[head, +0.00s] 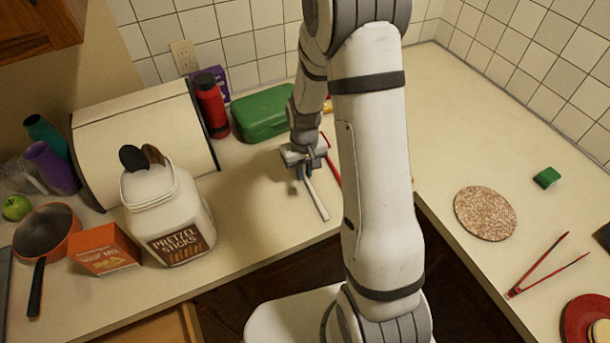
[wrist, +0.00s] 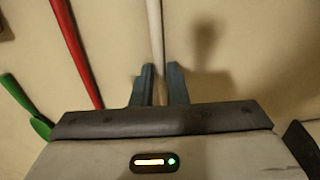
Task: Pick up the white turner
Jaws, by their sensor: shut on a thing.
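The white turner (head: 316,200) shows in the head view as a thin pale strip at my gripper, over the counter left of my arm. In the wrist view its white handle (wrist: 155,38) runs up from between my fingers. My gripper (head: 307,168) is shut on this handle, and its two dark fingers (wrist: 158,82) stand on either side of it in the wrist view. The turner's far end is not clear in either view.
A red-handled utensil (wrist: 76,50) and a green one (wrist: 22,100) lie left of the fingers. A green case (head: 264,112) and red bottle (head: 211,105) stand behind. A pretzel jar (head: 168,215) stands left. Counter between jar and gripper is clear.

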